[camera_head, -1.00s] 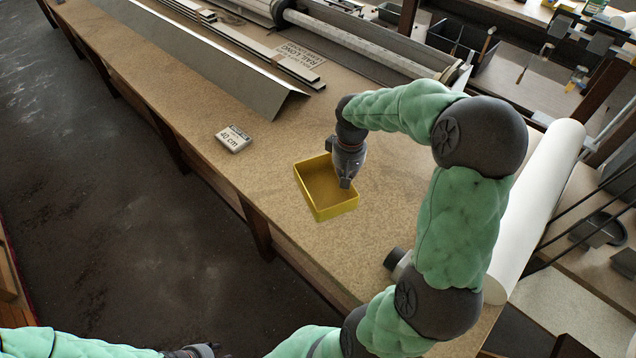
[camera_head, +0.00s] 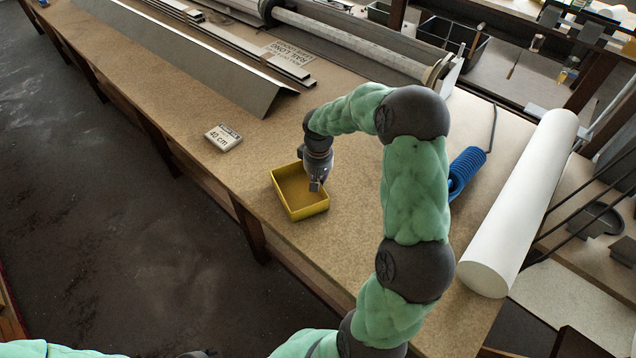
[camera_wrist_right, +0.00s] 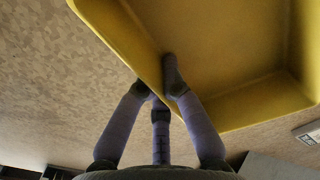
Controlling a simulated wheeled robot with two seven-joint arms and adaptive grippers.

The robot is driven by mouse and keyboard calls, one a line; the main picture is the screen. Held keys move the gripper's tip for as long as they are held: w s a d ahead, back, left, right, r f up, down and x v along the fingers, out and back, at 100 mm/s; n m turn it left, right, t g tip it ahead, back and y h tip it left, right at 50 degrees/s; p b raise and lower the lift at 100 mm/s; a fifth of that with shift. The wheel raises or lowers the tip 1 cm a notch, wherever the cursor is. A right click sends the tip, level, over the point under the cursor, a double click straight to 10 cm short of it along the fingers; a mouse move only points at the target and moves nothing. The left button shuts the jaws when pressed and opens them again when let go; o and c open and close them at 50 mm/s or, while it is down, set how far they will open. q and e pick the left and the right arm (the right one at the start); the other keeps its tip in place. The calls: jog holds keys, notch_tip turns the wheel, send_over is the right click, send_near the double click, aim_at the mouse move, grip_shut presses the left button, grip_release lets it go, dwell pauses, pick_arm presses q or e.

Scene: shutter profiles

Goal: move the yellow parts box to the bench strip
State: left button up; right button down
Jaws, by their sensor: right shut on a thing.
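The yellow parts box (camera_head: 283,205) is a shallow open tray over the brown bench top (camera_head: 225,180), near its front edge. It looks empty. My right gripper (camera_head: 316,187) is shut on the box's right-hand wall. In the right wrist view the fingers (camera_wrist_right: 166,92) pinch the rim of the yellow box (camera_wrist_right: 225,50), with one finger inside. I cannot tell whether the box touches the bench. Only a dark sliver near my left gripper (camera_head: 195,354) shows at the bottom edge, so its jaws are hidden. No marked strip is clear on the bench.
A "40 cm" block (camera_head: 223,137) lies up-left of the box. A long grey profile (camera_head: 190,65) and flat rails (camera_head: 285,66) lie behind. Bare bench surrounds the box.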

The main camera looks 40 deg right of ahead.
jog(key=c, duration=1.8)
grip_release()
jog(key=shift+f, duration=0.15)
jog(key=o, duration=0.4)
notch_tip(320, 180, up, 12)
jog(key=p, duration=0.3)
jog(key=shift+d+r, duration=0.1)
jog(key=shift+r, duration=0.1)
